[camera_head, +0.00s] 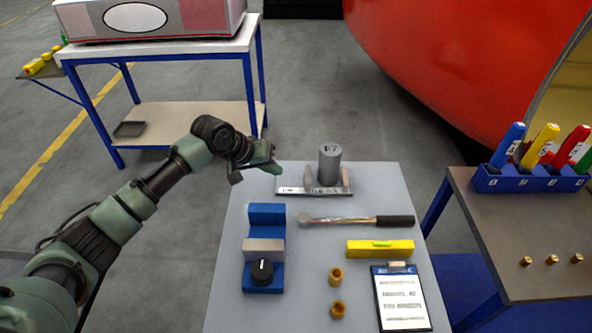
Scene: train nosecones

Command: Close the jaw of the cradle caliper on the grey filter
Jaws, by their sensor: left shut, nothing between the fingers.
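The grey filter (329,163), a dark grey cylinder with a mark on its upper side, stands upright at the back of the grey table. The cradle caliper (300,191) is a silver ruled bar with two brownish jaws, one on each side of the filter. The left jaw (282,181) stands apart from the filter, with a gap between. The right jaw (346,179) is close beside the filter; I cannot tell whether they touch. My left gripper (274,167) is shut and empty, just behind and left of the left jaw. I cannot tell whether it touches it. My right gripper is out of view.
A side table (480,200) with colored-handled tools stands right.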

